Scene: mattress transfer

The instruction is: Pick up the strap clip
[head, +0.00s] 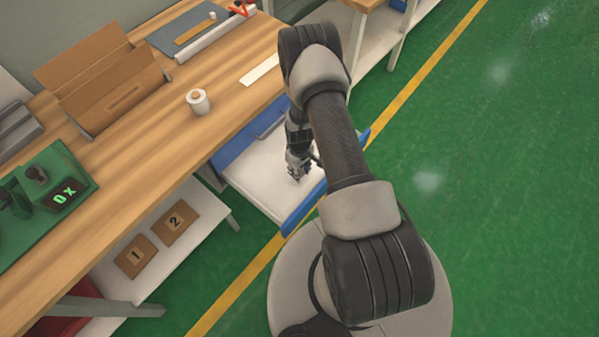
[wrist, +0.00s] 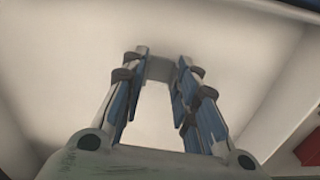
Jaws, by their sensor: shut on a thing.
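My gripper (head: 299,174) reaches down into an open blue drawer with a white inside (head: 255,178). In the wrist view its two fingers (wrist: 160,75) are shut on a small pale grey piece, which looks like the strap clip (wrist: 159,66). The clip spans the gap between the fingertips, over the white drawer bottom. I cannot tell whether it touches the bottom. In the head view the clip is too small and too hidden by my gripper to make out.
The drawer's blue front (head: 303,208) and side walls stand around my gripper. A wooden workbench (head: 150,150) is to the left, with a tape roll (head: 199,102), a cardboard box (head: 105,85) and a green scale (head: 45,190). The green floor (head: 500,190) at right is clear.

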